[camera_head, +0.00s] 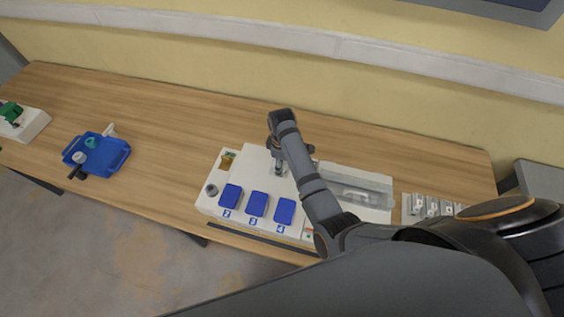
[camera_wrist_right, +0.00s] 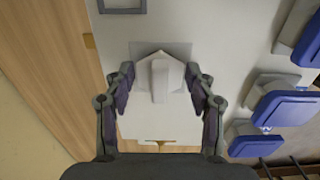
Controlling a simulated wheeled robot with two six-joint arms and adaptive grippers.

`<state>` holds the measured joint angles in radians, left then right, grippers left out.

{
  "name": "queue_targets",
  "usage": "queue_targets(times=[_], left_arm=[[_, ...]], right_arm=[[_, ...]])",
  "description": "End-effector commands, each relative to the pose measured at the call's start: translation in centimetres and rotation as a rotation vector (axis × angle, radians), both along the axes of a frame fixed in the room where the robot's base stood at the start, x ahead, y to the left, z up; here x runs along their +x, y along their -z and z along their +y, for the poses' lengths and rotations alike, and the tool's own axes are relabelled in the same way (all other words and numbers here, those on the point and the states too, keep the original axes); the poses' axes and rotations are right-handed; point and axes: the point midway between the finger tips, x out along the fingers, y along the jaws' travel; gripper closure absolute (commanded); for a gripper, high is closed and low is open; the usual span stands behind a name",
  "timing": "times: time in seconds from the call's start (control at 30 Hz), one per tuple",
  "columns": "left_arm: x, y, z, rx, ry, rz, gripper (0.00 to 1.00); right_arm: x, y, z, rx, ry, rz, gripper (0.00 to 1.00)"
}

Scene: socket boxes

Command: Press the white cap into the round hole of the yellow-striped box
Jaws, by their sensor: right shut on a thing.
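My right gripper (camera_head: 279,168) reaches down over the white board in the middle of the table. In the right wrist view its fingers (camera_wrist_right: 160,82) are shut on a white piece (camera_wrist_right: 160,68) with a raised ridge and a pointed end, over a grey square area. I cannot tell whether the piece rests on the board. A small round white thing (camera_head: 79,157), possibly the cap, lies in the blue tray (camera_head: 118,158) at the left. I cannot make out a yellow-striped box or its round hole. My left gripper is not in view.
The white board (camera_head: 210,203) carries several blue lids (camera_head: 257,203) along its front and a clear-sided bin (camera_head: 355,188) at its right. Small grey-white parts (camera_head: 432,207) lie further right. A white box with a green part (camera_head: 12,112) stands at the far left. The table behind the tray is bare.

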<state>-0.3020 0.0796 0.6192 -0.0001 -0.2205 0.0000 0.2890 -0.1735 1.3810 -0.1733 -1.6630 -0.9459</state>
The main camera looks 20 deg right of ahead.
Motion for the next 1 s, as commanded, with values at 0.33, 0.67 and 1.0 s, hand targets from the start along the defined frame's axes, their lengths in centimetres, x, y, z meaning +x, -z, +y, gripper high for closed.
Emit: queue_targets(times=[0.33,0.67,1.0], left_arm=[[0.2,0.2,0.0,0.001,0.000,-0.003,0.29],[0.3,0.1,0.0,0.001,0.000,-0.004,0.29],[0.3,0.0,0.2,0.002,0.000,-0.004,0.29]], right_arm=[[0.0,0.9,0.0,0.000,0.000,0.001,0.35],[0.0,0.9,0.0,0.000,0.000,0.000,0.18],[0.0,-1.8,0.1,0.002,0.000,-0.001,0.18]])
